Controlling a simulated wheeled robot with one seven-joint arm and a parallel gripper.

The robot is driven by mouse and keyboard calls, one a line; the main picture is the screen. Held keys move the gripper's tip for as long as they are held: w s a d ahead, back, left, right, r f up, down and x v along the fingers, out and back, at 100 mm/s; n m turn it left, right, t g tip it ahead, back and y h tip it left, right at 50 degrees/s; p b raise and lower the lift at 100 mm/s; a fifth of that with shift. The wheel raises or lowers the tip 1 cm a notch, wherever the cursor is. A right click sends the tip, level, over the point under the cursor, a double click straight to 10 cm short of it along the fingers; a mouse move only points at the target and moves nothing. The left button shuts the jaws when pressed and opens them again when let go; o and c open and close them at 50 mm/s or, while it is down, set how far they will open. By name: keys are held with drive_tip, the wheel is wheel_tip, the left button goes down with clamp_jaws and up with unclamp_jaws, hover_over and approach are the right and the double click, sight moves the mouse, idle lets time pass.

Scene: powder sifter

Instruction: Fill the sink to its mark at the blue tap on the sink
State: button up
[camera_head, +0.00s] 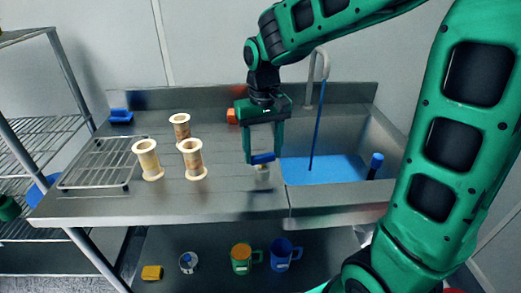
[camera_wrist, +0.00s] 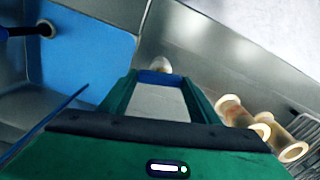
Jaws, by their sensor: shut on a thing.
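The sink (camera_head: 384,133) is a metal basin at the right end of the counter. Blue water (camera_head: 330,170) covers its bottom. A thin blue stream (camera_head: 317,125) runs from the curved spout (camera_head: 322,62) into it; the stream also shows in the wrist view (camera_wrist: 62,112). My gripper (camera_head: 262,153) points down over the counter just left of the basin. It is shut on the blue tap handle (camera_head: 263,159), above a pale base (camera_head: 263,173). In the wrist view the handle (camera_wrist: 158,77) spans between the fingertips. I cannot make out the fill mark.
A dark post with a blue top (camera_head: 376,160) stands in the sink's right side. Several pale spools (camera_head: 147,160) and a wire rack (camera_head: 100,165) stand on the counter's left. Mugs (camera_head: 283,254) sit below. An orange block (camera_head: 232,116) lies behind my gripper.

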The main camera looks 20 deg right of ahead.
sight(262, 154)
drive_tip(key=shift+w+r+m, duration=0.15)
drive_tip(key=shift+w+m, duration=0.05)
drive_tip(key=shift+m, duration=0.3)
drive_tip(key=o, duration=1)
drive_tip(key=shift+o, duration=0.2)
drive_tip(key=shift+s, duration=0.1)
wheel_tip(262, 154, up, 11)
drive_tip(key=shift+f, duration=0.2)
